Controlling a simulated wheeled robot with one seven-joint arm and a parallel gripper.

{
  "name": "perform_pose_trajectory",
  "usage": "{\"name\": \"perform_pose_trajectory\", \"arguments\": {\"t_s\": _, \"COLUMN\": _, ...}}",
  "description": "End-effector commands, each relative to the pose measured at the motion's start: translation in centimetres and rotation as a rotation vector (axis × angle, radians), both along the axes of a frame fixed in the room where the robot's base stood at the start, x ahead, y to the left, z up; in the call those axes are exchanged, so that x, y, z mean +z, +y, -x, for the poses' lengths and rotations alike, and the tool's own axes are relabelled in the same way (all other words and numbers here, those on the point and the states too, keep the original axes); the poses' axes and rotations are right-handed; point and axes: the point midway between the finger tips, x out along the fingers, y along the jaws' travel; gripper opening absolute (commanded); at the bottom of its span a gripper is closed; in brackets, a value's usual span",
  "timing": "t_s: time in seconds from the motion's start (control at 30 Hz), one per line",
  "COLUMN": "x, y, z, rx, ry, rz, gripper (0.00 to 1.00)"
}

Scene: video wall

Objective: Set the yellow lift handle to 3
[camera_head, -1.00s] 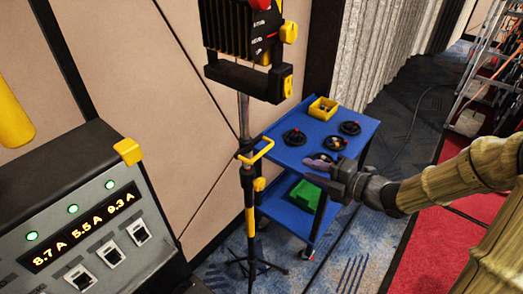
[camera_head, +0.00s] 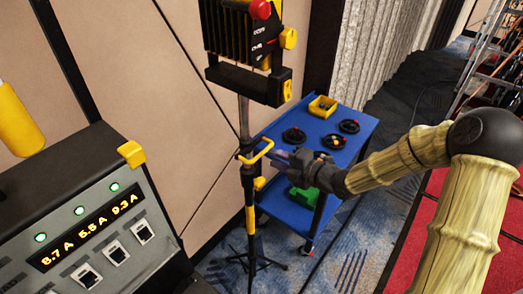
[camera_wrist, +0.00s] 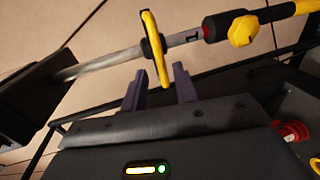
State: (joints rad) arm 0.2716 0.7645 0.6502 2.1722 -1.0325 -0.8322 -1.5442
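The yellow lift handle (camera_head: 257,150) is a bar sticking out from the collar of a black tripod stand (camera_head: 247,185). I can make out no number beside it. In the wrist view the handle (camera_wrist: 150,38) crosses the pole, and its lower end shows between my fingertips. My gripper (camera_head: 280,158) is just right of the handle in the head view. In the wrist view its two dark fingers (camera_wrist: 160,78) are apart with nothing held. I cannot tell whether they touch the handle.
A black unit with a red knob (camera_head: 260,9) tops the stand. A yellow knob (camera_head: 260,184) sits below the handle. A power panel (camera_head: 85,225) is at the left.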

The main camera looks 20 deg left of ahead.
Motion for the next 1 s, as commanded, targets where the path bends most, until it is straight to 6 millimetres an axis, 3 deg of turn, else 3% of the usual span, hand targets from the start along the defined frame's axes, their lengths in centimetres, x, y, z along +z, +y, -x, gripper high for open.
{"name": "perform_pose_trajectory", "arguments": {"t_s": 0.3, "x": -0.9, "y": 4.7, "z": -1.9, "rx": 0.002, "ry": 0.002, "rz": -0.002, "gripper": 0.29}}
{"name": "perform_pose_trajectory", "arguments": {"t_s": 0.7, "x": -1.3, "y": 5.7, "z": -2.3, "rx": 0.000, "ry": 0.000, "rz": 0.000, "gripper": 0.29}}
{"name": "perform_pose_trajectory", "arguments": {"t_s": 0.73, "x": -1.3, "y": 5.7, "z": -2.3, "rx": 0.000, "ry": 0.000, "rz": 0.000, "gripper": 0.27}}
{"name": "perform_pose_trajectory", "arguments": {"t_s": 0.87, "x": -1.3, "y": 5.7, "z": -2.3, "rx": 0.000, "ry": 0.000, "rz": 0.000, "gripper": 0.02}}
{"name": "perform_pose_trajectory", "arguments": {"t_s": 1.0, "x": -1.3, "y": 5.7, "z": -2.3, "rx": 0.000, "ry": 0.000, "rz": 0.001, "gripper": 0.00}}
